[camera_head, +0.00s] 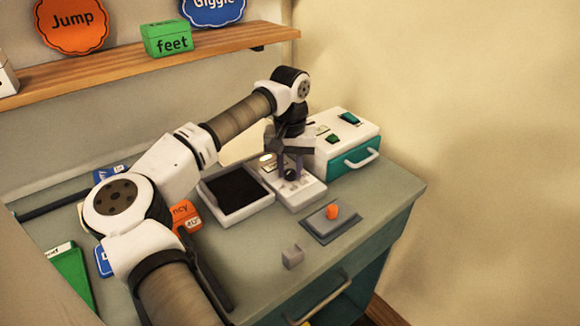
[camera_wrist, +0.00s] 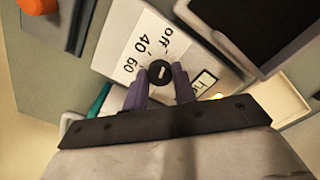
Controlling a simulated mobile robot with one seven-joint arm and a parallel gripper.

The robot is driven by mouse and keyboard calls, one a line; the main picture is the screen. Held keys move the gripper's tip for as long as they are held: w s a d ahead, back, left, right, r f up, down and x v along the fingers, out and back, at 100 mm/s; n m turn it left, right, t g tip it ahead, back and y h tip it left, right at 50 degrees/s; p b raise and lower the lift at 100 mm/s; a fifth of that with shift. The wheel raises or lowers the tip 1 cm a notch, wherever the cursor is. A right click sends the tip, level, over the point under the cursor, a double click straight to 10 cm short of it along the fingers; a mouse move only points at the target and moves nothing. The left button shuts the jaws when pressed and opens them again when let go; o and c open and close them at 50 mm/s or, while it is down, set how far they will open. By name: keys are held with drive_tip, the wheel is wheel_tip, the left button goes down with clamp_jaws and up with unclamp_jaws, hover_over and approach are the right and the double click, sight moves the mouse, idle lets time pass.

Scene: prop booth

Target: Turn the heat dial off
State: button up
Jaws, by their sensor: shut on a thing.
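The heat dial (camera_wrist: 160,71) is a round black knob with a short white mark, on a white panel (camera_wrist: 130,37) printed "off", "40" and "60". I cannot tell exactly which label the mark points at. My gripper (camera_wrist: 159,80) has its two purple fingers on either side of the dial and is shut on it. In the head view my gripper (camera_head: 291,168) reaches down from above onto the white panel (camera_head: 307,195), and the dial (camera_head: 291,175) shows dark between the fingers. A small lit lamp (camera_head: 266,157) glows at the panel's far end.
A black-floored tray (camera_head: 236,188) lies left of the panel. A white and teal box (camera_head: 348,148) with a handle stands behind it at right. A grey plate with an orange knob (camera_head: 333,211) and a small grey block (camera_head: 292,257) lie in front. A wooden shelf (camera_head: 150,66) is above.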

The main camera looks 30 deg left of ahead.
sight(290, 172)
drive_tip(key=shift+r, duration=0.1)
idle(0.3)
drive_tip(key=o, duration=1)
wheel_tip(290, 172, up, 14)
drive_tip(key=b, duration=0.1)
idle(0.5)
